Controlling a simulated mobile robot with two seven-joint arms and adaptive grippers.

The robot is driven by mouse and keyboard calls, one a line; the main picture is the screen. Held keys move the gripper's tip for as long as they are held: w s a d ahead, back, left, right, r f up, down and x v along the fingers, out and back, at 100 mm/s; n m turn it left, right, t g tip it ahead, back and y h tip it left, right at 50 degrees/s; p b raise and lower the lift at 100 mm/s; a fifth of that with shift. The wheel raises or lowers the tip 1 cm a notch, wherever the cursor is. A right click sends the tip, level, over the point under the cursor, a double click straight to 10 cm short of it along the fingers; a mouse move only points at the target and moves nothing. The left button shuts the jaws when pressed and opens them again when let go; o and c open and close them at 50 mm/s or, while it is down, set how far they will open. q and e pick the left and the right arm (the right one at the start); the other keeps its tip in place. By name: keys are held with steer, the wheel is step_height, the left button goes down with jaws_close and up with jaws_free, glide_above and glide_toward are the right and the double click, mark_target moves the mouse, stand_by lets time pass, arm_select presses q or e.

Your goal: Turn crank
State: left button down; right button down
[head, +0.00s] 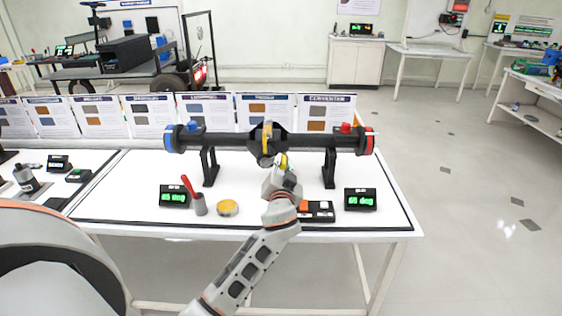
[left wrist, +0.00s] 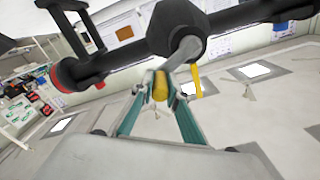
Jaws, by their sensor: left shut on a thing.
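The crank is on the middle hub (head: 281,143) of a black axle, which two black stands hold above a white table. In the left wrist view a grey crank arm (left wrist: 184,52) runs from the hub (left wrist: 178,25) to a yellow handle (left wrist: 160,86). My left gripper (head: 283,167), coming up from below in the head view, is shut on this handle. Its teal fingers (left wrist: 162,90) sit on either side of the handle in the left wrist view. The handle is partly hidden by the gripper in the head view. My right gripper is in neither view.
The axle has a blue left end (head: 168,139) and a red right end (head: 369,141). Green-lit displays (head: 174,196) and (head: 360,199), a cup with a red-handled tool (head: 200,204), a yellow tin (head: 228,208) and a button box (head: 318,211) stand in front. Posters line the back.

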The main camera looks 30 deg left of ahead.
arm_select(q)
steer(key=shift+w+d+f+m, duration=0.1)
steer(key=shift+f+m, duration=0.7)
steer(key=shift+m, duration=0.7)
steer(key=shift+s+f+m, duration=0.1)
steer(key=shift+f+m, duration=0.75)
steer(key=shift+m, duration=0.65)
steer(key=shift+w+d+f+m, duration=0.1)
steer(key=shift+f+m, duration=0.7)
steer(key=shift+m, duration=0.7)
steer(key=c, duration=2)
jaws_free()
steer(key=shift+o, duration=0.2)
steer(key=v, duration=1.2)
steer(key=shift+a, duration=0.1)
